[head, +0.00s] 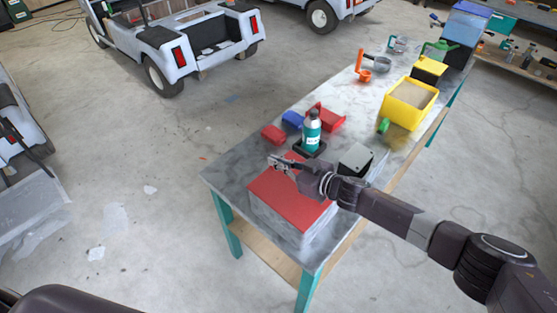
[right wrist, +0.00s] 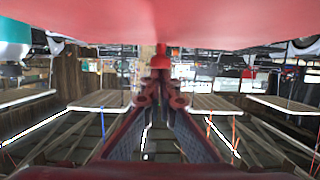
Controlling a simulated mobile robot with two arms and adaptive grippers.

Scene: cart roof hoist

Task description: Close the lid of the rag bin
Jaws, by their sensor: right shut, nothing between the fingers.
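The rag bin (head: 274,223), a pale grey box with a red lid (head: 283,202), stands at the near end of the workbench. The lid lies over the bin's top and looks flat, with no clear gap. My right gripper (head: 277,161) is above the lid's far edge, shut and empty. In the right wrist view its fingertips (right wrist: 161,58) are together, and a red surface, likely the lid (right wrist: 160,20), fills the top of the upside-down picture. I cannot tell whether the gripper touches the lid. My left gripper is not in view.
Behind the bin stand a teal bottle (head: 312,134), red containers (head: 329,119), a blue one (head: 292,120) and a dark grey box (head: 355,159). Farther along the workbench (head: 224,174) is an open yellow bin (head: 405,117). Left of the bench is open floor with parked carts (head: 172,39).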

